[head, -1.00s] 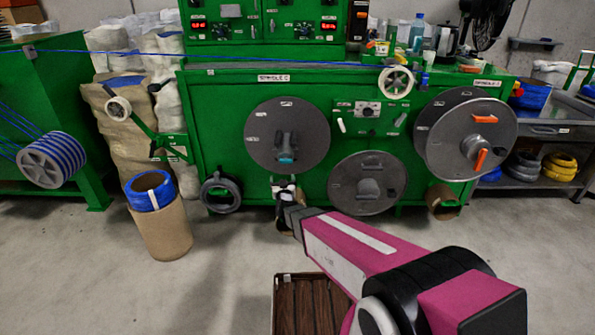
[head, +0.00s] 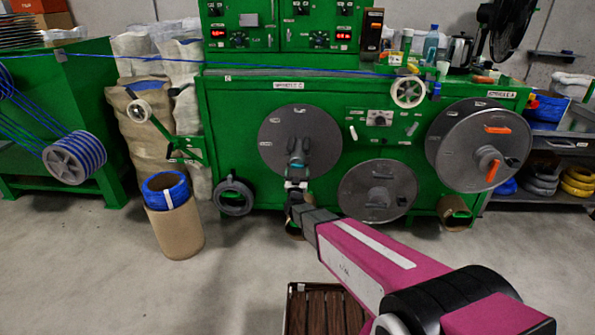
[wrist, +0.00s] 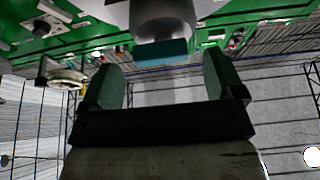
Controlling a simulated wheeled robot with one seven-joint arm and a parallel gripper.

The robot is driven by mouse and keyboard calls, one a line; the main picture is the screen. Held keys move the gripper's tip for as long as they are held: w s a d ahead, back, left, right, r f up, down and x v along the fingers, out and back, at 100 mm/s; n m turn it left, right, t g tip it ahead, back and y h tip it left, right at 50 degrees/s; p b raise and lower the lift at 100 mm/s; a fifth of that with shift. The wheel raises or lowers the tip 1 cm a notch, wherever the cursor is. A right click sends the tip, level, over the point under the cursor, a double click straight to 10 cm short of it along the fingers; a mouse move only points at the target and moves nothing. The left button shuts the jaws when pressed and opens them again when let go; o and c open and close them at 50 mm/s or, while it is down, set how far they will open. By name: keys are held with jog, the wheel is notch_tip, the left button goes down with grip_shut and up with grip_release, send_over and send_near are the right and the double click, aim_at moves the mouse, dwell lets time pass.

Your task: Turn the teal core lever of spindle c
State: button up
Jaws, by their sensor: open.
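The spindle C disc (head: 275,145) is a grey round plate on the front of the green machine, under a label reading spindle C. A grey hub sticks out at its middle, with the small teal core lever (head: 298,163) low on it. My gripper (head: 297,184) is just below the hub in the head view. In the wrist view the teal lever (wrist: 161,53) is a flat bar under a grey round core. My gripper (wrist: 164,82) is open there, its two dark green fingers apart and empty, with the lever just beyond the gap. I cannot tell whether they touch.
A second disc (head: 377,192) sits low right of spindle C. A larger disc (head: 480,148) with orange levers is at the right. A dark ring (head: 234,196) hangs at left. A cardboard tube with blue cable (head: 174,225) stands on the floor.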

jog(key=shift+x, duration=1.15)
jog(key=c, duration=0.9)
